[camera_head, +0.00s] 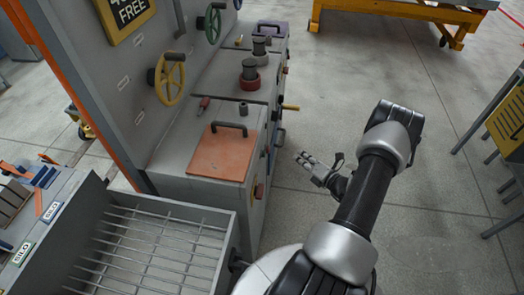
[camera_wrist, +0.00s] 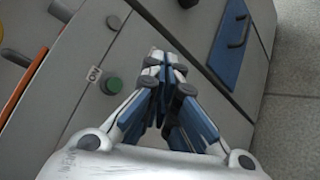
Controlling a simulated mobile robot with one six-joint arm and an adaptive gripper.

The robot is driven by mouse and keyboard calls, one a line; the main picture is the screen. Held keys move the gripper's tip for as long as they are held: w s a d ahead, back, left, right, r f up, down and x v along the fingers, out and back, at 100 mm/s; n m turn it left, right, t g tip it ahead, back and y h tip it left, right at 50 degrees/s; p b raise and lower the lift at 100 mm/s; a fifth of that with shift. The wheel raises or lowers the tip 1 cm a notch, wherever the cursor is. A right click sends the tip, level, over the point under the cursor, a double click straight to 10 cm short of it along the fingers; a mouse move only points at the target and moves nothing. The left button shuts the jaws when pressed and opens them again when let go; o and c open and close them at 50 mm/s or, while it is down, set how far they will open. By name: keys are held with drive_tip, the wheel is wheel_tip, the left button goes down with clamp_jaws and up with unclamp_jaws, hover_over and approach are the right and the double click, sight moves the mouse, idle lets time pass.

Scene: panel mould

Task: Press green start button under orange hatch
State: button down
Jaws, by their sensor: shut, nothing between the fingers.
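The orange hatch (camera_head: 222,152) with its dark handle (camera_head: 230,127) lies closed on the top of the grey cabinet. Part of the hatch (camera_wrist: 64,62) shows at the left in the wrist view. A round green button (camera_wrist: 113,85) sits on the grey cabinet front beside a small white label (camera_wrist: 94,73). I cannot make out the green button in the head view. My gripper (camera_head: 300,158) is shut and empty, to the right of the cabinet front. In the wrist view its fingertips (camera_wrist: 163,62) are right of the button, apart from it in the picture.
A blue panel (camera_wrist: 231,42) with a dark handle is on the cabinet front. A yellow handwheel (camera_head: 170,79) stands behind. A wire-rack bin (camera_head: 226,225) is in front. The floor (camera_head: 330,110) right of the cabinet is clear.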

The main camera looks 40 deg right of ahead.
sight(264, 154)
drive_tip(key=w+a+p, duration=0.1)
drive_tip(key=w+a, duration=0.4)
drive_tip(key=w, duration=0.1)
drive_tip(key=shift+w+a, duration=0.3)
drive_tip(key=shift+w, duration=0.1)
drive_tip(key=shift+w+a, duration=0.1)
drive_tip(key=shift+w, duration=0.05)
idle(1.5)
drive_tip(key=shift+w+a+r, duration=0.1)
drive_tip(key=shift+w+a, duration=0.05)
drive_tip(key=shift+w, duration=0.05)
drive_tip(key=shift+w+a, duration=0.35)
drive_tip(key=shift+w, duration=0.05)
idle(0.8)
idle(0.4)
drive_tip(key=shift+s+d, duration=0.55)
drive_tip(key=shift+s, duration=0.2)
